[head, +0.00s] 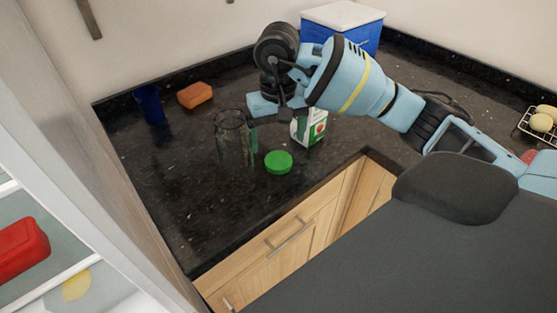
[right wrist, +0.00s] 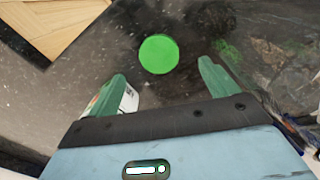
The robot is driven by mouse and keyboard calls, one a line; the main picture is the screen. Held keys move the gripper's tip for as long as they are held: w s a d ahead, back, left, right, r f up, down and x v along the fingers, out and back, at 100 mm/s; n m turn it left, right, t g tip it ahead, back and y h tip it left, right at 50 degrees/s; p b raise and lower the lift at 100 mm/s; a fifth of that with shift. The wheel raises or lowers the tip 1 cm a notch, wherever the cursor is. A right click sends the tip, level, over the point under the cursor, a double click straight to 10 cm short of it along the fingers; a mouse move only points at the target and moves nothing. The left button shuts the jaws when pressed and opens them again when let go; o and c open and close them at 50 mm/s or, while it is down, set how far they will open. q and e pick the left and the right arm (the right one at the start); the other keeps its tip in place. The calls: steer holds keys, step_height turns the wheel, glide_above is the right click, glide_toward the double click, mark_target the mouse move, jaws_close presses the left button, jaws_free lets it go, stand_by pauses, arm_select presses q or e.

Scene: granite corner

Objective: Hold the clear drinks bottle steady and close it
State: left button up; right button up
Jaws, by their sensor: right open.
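The clear drinks bottle (head: 234,142) stands upright on the dark counter with its top open. It shows faintly at the right of the right wrist view (right wrist: 272,48). A green cap (head: 279,162) lies flat on the counter to the right of the bottle, apart from it; it also shows in the right wrist view (right wrist: 159,54). My right gripper (head: 275,127) is open and empty, pointing down above the counter behind the cap. In the right wrist view the cap appears ahead, between the lines of the two green fingers (right wrist: 162,80). My left gripper is not in view.
A white and green carton (head: 313,128) stands close beside my right gripper. A blue cup (head: 150,104) and an orange sponge (head: 195,95) are at the back left. A blue and white box (head: 343,22) stands behind my arm. The counter's front left is clear.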

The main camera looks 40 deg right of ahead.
mark_target(278, 160)
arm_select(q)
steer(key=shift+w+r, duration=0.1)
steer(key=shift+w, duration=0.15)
arm_select(e)
steer(key=shift+f, duration=0.6)
steer(key=shift+f, duration=0.1)
steer(key=shift+f, duration=0.3)
step_height(278, 160, down, 3)
steer(key=shift+w+d+f+p, duration=0.15)
steer(key=shift+f+p, duration=0.05)
steer(key=shift+p, duration=0.2)
steer(key=shift+f, duration=0.5)
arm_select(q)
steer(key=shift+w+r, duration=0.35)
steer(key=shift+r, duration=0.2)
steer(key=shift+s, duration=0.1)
arm_select(e)
steer(key=c, duration=1.1)
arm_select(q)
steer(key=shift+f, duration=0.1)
arm_select(e)
steer(key=shift+o, duration=0.2)
steer(key=shift+r, duration=0.1)
